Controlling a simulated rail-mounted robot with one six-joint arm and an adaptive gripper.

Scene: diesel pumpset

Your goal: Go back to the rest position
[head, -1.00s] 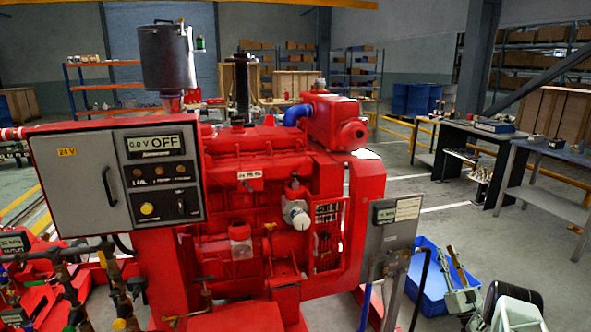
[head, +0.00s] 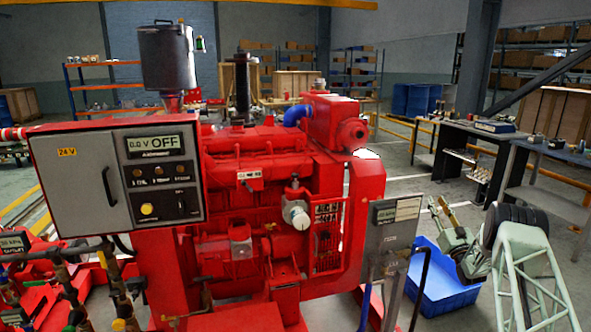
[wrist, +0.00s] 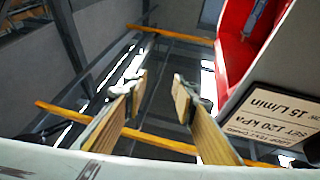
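My gripper (head: 438,206) is at the right of the head view, raised above the blue bin and to the right of the small grey display box. In the wrist view, the two tan-padded fingers of my gripper (wrist: 160,84) stand well apart, with nothing between them. The red diesel pumpset (head: 270,165) fills the middle of the head view. Its grey control panel (head: 85,185) shows "OFF" on the display. The grey display box (head: 390,240) stands on a post at the pumpset's right end.
A blue bin (head: 450,290) lies on the floor below my arm. Workbenches (head: 465,130) stand at the right. In the wrist view, an upside-down label plate (wrist: 265,112) and a red part (wrist: 235,55) are close at the right. A yellow overhead beam (wrist: 60,112) crosses behind the fingers.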

